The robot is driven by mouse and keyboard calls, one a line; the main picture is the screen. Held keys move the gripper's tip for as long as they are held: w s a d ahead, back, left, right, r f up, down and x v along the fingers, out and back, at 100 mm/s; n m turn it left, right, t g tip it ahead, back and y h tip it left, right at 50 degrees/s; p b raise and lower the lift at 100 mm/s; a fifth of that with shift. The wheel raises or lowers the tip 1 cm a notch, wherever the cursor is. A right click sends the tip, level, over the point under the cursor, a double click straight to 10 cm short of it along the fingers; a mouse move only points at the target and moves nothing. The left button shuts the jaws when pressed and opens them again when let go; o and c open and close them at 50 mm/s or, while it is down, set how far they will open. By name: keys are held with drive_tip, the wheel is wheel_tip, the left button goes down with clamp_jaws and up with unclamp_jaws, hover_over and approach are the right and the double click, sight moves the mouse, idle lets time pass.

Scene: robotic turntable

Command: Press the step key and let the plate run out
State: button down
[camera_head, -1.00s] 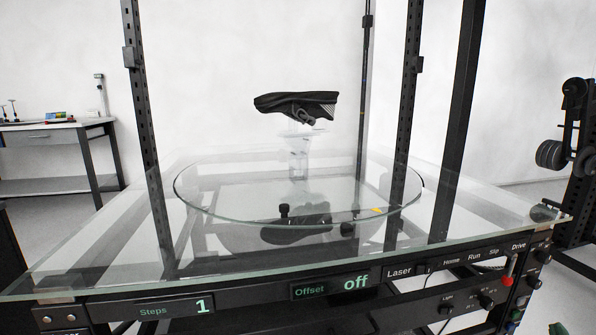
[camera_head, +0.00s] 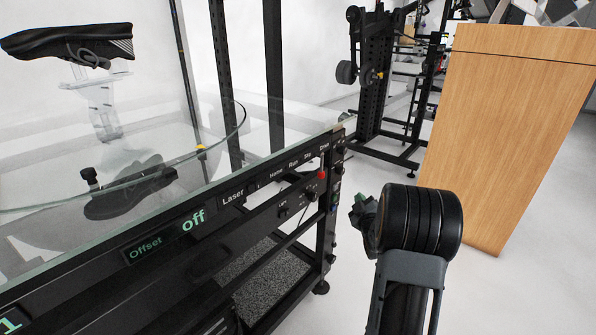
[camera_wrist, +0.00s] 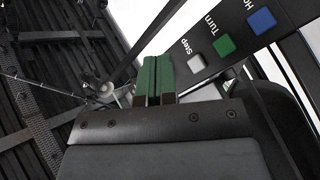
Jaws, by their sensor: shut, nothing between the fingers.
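The step key (camera_wrist: 196,64) is a pale grey square labelled "Step" on a dark key panel in the wrist view. A green key (camera_wrist: 224,45) labelled "Turn" and a blue key (camera_wrist: 261,20) sit beyond it in the same row. My gripper (camera_wrist: 154,78) has green fingertips, shut together and empty, left of the step key and apart from it in the picture. In the head view my gripper (camera_head: 361,212) is right of the turntable's corner, partly hidden by my wrist. The round glass plate (camera_head: 243,122) carries a yellow mark (camera_head: 201,149) near its rim.
A black shoe (camera_head: 70,42) stands on a clear support above the plate. The offset display (camera_head: 193,221) reads "off". A red-tipped switch (camera_head: 321,174) is at the front panel's right end. A wooden cabinet (camera_head: 505,120) stands right, with clear floor between.

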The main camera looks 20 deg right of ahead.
drive_tip(key=s+d+m+g+h+p, duration=0.2)
drive_tip(key=s+d+m+g+h, duration=0.45)
drive_tip(key=d+m, duration=0.35)
drive_tip(key=s+f+m+g+y, duration=0.4)
drive_tip(key=s+f+m+g, duration=0.3)
drive_tip(key=f+m, duration=0.3)
drive_tip(key=w+a+m+t+y+p, duration=0.1)
drive_tip(key=w+a+m+t+y, duration=0.2)
drive_tip(key=a+m+y, duration=0.5)
drive_tip(key=w+r+m+t+h, duration=0.1)
drive_tip(key=w+r+m+t, duration=0.6)
drive_tip(key=r+m, duration=0.3)
drive_tip(key=shift+w+t, duration=0.15)
drive_tip(key=shift+t, duration=0.2)
